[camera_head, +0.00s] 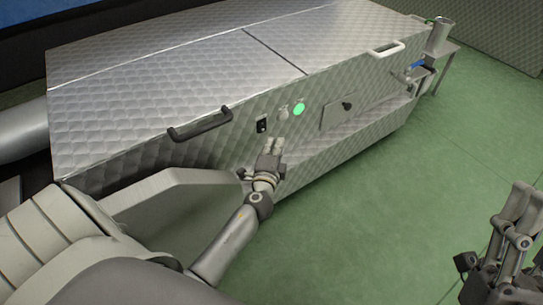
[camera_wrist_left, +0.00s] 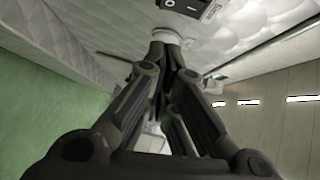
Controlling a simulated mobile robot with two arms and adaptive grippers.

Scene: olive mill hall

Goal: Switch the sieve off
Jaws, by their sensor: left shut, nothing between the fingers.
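The sieve is a long quilted-metal machine (camera_head: 215,130). On its front panel are a black rocker switch (camera_head: 262,125), a whitish round fitting (camera_head: 283,113) and a bright green round lamp (camera_head: 299,109). In the left wrist view the rocker switch (camera_wrist_left: 190,6) shows O and I marks at the top edge, partly cut off. My left gripper (camera_head: 278,142) is shut and empty, just below these controls. In the left wrist view its fingertips (camera_wrist_left: 167,45) are close to a pale round fitting; I cannot tell whether they touch. My right gripper (camera_head: 525,205) is at the lower right, away from the machine.
A small hatch with a black knob (camera_head: 347,106) is right of the lamp. A metal cup (camera_head: 439,34) stands at the far end. Green floor (camera_head: 400,200) is clear in front.

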